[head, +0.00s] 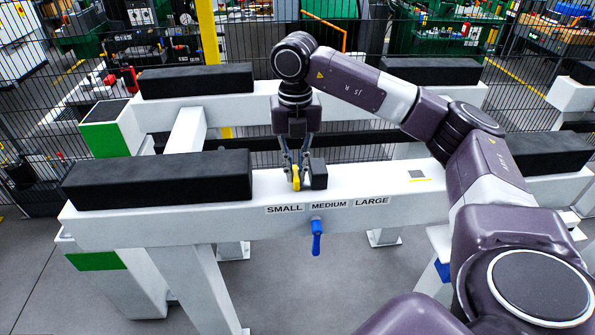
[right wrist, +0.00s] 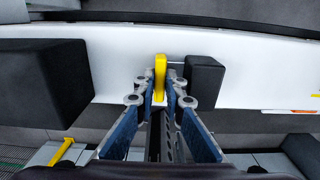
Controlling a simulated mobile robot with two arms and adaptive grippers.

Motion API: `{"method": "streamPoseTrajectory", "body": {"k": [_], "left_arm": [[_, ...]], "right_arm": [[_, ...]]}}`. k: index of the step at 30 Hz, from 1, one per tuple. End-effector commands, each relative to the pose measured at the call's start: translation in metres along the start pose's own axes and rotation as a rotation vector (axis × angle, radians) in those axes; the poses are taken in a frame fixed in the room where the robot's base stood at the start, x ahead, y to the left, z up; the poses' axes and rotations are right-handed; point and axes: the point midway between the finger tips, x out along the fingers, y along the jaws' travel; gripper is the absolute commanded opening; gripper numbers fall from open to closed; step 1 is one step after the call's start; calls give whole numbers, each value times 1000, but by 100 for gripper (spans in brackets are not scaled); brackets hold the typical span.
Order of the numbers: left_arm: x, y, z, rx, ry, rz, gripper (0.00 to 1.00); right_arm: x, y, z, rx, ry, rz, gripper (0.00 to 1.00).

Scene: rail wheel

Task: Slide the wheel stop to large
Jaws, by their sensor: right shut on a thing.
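The wheel stop is a small black block (head: 319,173) with a yellow upright piece (head: 296,178) at its left, on top of the white beam (head: 230,222). It stands above the gap between the SMALL label (head: 284,209) and the MEDIUM label (head: 327,205). The LARGE label (head: 371,201) is farther right. My right gripper (head: 297,183) points down and is shut on the yellow piece. In the right wrist view the yellow piece (right wrist: 160,75) is between the fingertips, with the black block (right wrist: 205,82) just to the right. My left gripper is out of view.
A long black pad (head: 160,180) lies on the beam left of the stop, and another (head: 545,153) far right. The beam top between the stop and a grey plate with a yellow line (head: 418,176) is clear. A blue handle (head: 316,237) hangs below MEDIUM.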

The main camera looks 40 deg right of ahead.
Motion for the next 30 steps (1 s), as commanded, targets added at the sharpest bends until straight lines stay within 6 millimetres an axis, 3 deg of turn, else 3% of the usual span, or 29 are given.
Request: {"method": "streamPoseTrajectory", "body": {"k": [30], "left_arm": [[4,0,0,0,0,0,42]], "right_arm": [[-1,-24,1,2,-3,-1,0]]}}
